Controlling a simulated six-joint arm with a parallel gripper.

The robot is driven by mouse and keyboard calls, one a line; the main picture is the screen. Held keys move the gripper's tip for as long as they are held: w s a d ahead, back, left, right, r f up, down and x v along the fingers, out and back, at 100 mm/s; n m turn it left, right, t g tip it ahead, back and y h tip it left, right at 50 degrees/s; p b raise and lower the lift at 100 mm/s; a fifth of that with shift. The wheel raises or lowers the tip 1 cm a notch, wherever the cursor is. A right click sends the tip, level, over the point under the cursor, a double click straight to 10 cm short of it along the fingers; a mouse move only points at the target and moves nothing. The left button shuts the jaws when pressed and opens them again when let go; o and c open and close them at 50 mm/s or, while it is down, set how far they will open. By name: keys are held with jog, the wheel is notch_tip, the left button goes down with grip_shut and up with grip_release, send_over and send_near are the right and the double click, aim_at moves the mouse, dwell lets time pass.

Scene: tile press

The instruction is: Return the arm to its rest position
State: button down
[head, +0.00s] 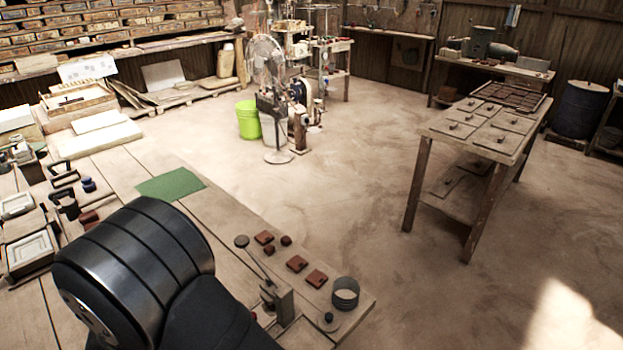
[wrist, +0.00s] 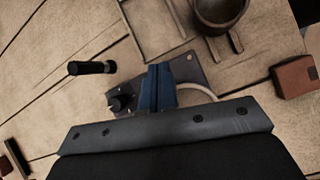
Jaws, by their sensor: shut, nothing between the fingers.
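My gripper (wrist: 159,72) shows in the wrist view with its blue fingers together and nothing between them. It is above a grey metal plate (wrist: 190,70) on the wooden table (wrist: 60,45); I cannot tell the exact height gap. A black-handled piece (wrist: 92,68) lies to the left of the fingers, and a dark knob (wrist: 120,103) is close by the plate. In the head view my arm's dark links fill the lower left, and the gripper is hidden there. The tile press (head: 277,298) with its long lever stands near the table's front corner.
Reddish tiles (head: 297,263) and a round grey tin (head: 345,293) sit near the table's right edge. A brown cup (wrist: 220,12) and a red block (wrist: 294,77) lie beyond the fingers. A green mat (head: 171,185) lies farther back. Open floor (head: 360,180) extends right of the table.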

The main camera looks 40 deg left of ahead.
jog(key=w+a+m+g, duration=0.1)
jog(key=w+m, duration=0.1)
jog(key=w+a+f+m+g, duration=0.1)
jog(key=w+a+m, duration=0.1)
jog(key=m, duration=0.1)
jog(key=w+a+f+m+g+h, duration=0.1)
jog(key=w+a+m, duration=0.1)
jog(key=shift+w+m, duration=0.3)
jog(key=shift+m, duration=0.1)
jog(key=w+a+m+g, duration=0.1)
jog(key=w+a+m, duration=0.1)
jog(key=w+a+m+g, duration=0.1)
jog(key=w+a+m, duration=0.1)
jog(key=w+m, duration=0.1)
jog(key=w+a+m+g+y, duration=0.1)
jog(key=w+m, duration=0.1)
jog(key=w, duration=0.1)
jog(key=shift+w+a+f+m+g, duration=0.15)
jog(key=shift+w+a+m+g, duration=0.15)
jog(key=shift+a, duration=0.1)
jog(key=shift+s+f, duration=0.2)
jog(key=shift+f, duration=0.35)
